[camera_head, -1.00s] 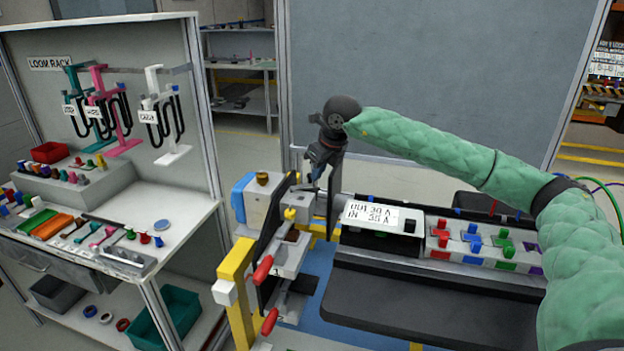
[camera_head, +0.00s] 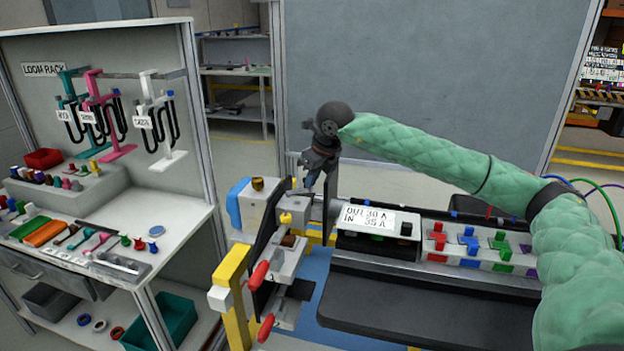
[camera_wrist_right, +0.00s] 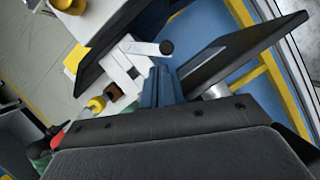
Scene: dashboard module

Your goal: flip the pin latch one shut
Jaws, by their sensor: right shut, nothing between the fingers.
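My right gripper (camera_head: 308,183) points down at the top of the fixture (camera_head: 260,205) on the left end of the dashboard module. In the right wrist view its blue fingers (camera_wrist_right: 165,86) are shut and empty. Just beyond their tips a light-grey latch lever (camera_wrist_right: 146,47) with a black knob (camera_wrist_right: 166,47) lies across the white block (camera_wrist_right: 118,70). I cannot tell whether the fingers touch it. A yellow knob (camera_head: 286,218) and a red handle (camera_head: 259,275), near a "1" mark, are on the fixture front. No label confirms which part is pin latch one. My left gripper is out of view.
A labelled fuse box (camera_head: 370,222) and a row of coloured plugs (camera_head: 470,245) lie right of the fixture. A black tray (camera_head: 420,307) is in front. A yellow post (camera_head: 232,290) stands at the left. The loom rack (camera_head: 110,110) is further left.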

